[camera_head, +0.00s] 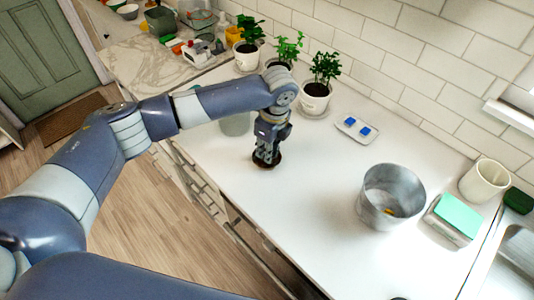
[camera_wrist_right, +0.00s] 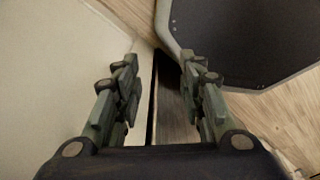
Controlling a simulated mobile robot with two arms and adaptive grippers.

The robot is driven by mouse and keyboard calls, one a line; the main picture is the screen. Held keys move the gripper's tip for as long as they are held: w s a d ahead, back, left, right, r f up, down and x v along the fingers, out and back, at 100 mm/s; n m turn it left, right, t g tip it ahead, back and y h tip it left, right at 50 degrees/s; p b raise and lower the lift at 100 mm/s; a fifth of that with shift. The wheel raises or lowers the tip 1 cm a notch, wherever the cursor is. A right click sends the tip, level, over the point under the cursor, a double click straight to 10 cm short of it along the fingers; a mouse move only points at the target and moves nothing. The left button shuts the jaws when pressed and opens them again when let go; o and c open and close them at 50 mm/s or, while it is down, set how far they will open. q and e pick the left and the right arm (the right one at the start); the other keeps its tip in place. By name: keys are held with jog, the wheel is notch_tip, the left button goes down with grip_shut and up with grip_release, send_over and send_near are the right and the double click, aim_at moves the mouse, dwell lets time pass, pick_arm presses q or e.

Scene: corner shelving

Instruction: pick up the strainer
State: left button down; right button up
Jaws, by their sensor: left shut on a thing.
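My left gripper (camera_head: 267,150) points down over the white counter, left of its middle in the head view. It is shut on a small dark brown round thing (camera_head: 268,162), which I take to be the strainer. The fingers hide most of it, and I cannot tell whether it still touches the counter. My right gripper (camera_wrist_right: 162,100) shows in the right wrist view with its two fingers apart and nothing between them.
A metal pot (camera_head: 393,190) stands right of the left gripper. A beaker (camera_head: 235,124) stands close behind it. Potted plants (camera_head: 315,95) and a small tray with blue blocks (camera_head: 358,129) line the wall. The front counter is clear.

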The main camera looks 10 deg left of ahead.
pick_arm(q)
jog(key=shift+r, duration=0.4)
notch_tip(320, 180, up, 2)
jog(key=shift+r+b, duration=0.15)
jog(key=shift+b, duration=0.7)
jog(key=s+r+b, duration=0.2)
jog(key=s+b, duration=0.1)
jog(key=s, duration=1.2)
jog(key=s+a+r+n+g, duration=0.1)
jog(key=a+n, duration=0.3)
jog(key=n, duration=0.7)
jog(key=s+a+r+n+g+h, duration=0.1)
jog(key=s+a+n, duration=0.1)
jog(key=n, duration=0.9)
jog(key=shift+a, duration=0.85)
